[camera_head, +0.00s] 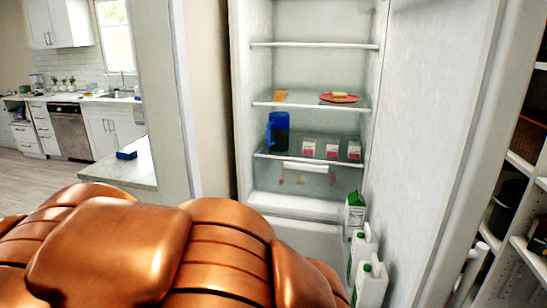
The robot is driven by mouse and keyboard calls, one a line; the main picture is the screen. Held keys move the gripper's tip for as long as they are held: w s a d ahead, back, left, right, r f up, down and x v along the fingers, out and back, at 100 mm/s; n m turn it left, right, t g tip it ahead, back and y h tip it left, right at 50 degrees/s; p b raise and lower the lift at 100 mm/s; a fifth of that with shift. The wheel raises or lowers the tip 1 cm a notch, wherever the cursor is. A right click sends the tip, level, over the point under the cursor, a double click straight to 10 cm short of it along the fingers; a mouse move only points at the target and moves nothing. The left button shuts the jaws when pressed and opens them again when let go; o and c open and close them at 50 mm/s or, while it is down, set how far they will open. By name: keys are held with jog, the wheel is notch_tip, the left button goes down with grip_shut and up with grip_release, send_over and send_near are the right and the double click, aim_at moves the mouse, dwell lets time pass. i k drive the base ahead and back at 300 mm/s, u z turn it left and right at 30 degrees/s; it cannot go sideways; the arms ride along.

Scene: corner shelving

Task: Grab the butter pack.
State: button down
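An open fridge stands in the middle of the head view. On its middle shelf (300,104), a small yellow block (340,94) sits on a red plate (349,99) at the right, and a small orange item (280,96) lies at the left. On the shelf below (280,155) are three small white and red packs (332,151). I cannot tell from the labels which of these is the butter pack. My gripper is not in view; my copper-coloured body parts fill the lower left and hide what is behind them.
A blue pitcher (278,132) stands left of the packs. The fridge door (437,130) is open at the right, with a green and white carton (355,212) and white jugs (370,283) low beside it. Shelving is at the far right; a counter (125,167) is at the left.

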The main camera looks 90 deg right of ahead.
aim_at(124, 153)
jog(key=z, duration=0.05)
jog(key=i, duration=0.15)
jog(key=z, duration=1.3)
jog(key=i, duration=3.1)
jog(key=z, duration=0.7)
